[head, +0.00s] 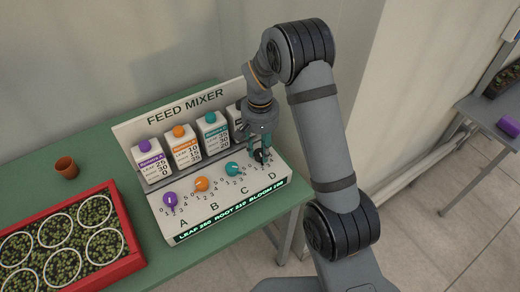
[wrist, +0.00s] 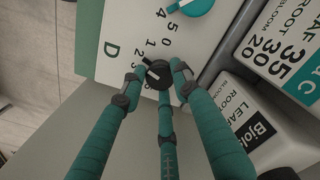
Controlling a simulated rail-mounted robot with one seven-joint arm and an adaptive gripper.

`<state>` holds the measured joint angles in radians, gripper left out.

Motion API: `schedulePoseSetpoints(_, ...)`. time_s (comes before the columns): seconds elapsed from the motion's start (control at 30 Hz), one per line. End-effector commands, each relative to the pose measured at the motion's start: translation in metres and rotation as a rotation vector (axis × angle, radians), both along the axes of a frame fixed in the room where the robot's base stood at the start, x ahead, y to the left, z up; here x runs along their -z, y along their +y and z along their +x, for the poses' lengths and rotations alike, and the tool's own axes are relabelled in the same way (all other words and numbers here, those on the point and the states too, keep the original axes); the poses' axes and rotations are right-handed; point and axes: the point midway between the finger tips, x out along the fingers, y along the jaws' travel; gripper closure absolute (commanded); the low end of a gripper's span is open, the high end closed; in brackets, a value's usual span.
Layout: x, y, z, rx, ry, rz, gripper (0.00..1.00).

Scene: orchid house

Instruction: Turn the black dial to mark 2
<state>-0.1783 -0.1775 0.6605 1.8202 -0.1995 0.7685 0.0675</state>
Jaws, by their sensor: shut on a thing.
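The black dial (wrist: 158,74) sits above the letter D on the feed mixer's white sloped panel. My gripper (wrist: 157,82) has teal fingers, shut on the black dial from left, right and below in that view. In the head view my gripper (head: 263,144) reaches down over the panel's right end, and the black dial (head: 262,156) shows partly between the fingers.
The feed mixer (head: 228,206) also carries a purple dial (head: 170,199), an orange dial (head: 201,184) and a teal dial (head: 232,169). Labelled cartons (head: 183,147) stand behind the dials, close to my gripper. A red tray (head: 127,226) and a clay pot (head: 66,167) are left.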

Motion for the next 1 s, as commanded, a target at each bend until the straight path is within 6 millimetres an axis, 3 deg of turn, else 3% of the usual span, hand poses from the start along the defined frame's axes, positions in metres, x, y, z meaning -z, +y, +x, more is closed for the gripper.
schedulePoseSetpoints(0.2,0.0,0.0,0.0,-0.001,-0.001,0.0,0.96)
schedulePoseSetpoints(0.23,0.0,0.0,0.0,-0.001,-0.001,0.0,0.69)
schedulePoseSetpoints(0.53,0.0,0.0,0.0,-0.002,-0.001,0.0,0.51)
schedulePoseSetpoints(0.83,-0.001,0.0,0.0,-0.002,-0.001,0.0,0.51)
schedulePoseSetpoints(1.0,-0.018,0.0,0.001,-0.003,-0.005,0.001,0.51)
